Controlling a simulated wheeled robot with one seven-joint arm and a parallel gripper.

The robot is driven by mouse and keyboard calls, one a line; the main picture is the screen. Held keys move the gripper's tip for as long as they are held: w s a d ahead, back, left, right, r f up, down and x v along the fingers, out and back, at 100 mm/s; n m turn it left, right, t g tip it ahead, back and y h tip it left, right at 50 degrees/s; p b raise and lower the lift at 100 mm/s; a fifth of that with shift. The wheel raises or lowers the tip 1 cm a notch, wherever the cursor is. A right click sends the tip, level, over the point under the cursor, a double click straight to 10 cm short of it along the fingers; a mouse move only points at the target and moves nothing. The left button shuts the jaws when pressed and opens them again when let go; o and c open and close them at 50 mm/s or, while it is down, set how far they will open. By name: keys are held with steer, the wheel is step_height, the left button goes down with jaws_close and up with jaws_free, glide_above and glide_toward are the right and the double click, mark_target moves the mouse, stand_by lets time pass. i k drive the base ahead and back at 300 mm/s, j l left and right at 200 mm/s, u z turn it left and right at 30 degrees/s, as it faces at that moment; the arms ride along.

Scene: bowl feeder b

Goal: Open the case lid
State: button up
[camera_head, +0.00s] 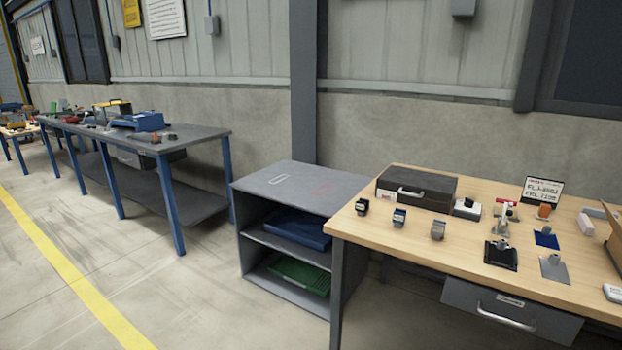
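A dark case (417,188) lies at the back left of the wooden-topped table (465,255), near the wall. Its lid is shut. A light handle shows on its front side. My gripper is not in view.
Several small devices, among them a black one (362,206), stand in front of the case. A white-and-black block (467,208) sits at its right end. A grey shelf unit (300,185) adjoins the table's left side. Open floor lies at left.

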mark_target(437, 188)
steer(key=i+z, duration=0.1)
steer(key=z, duration=0.5)
steer(key=i+j+z, duration=0.9)
steer(key=i+j, duration=0.45)
steer(key=j, duration=0.25)
steer(key=i+j, duration=0.25)
steer(key=i+j+z, duration=0.1)
steer(key=j, duration=0.35)
steer(key=i, duration=0.1)
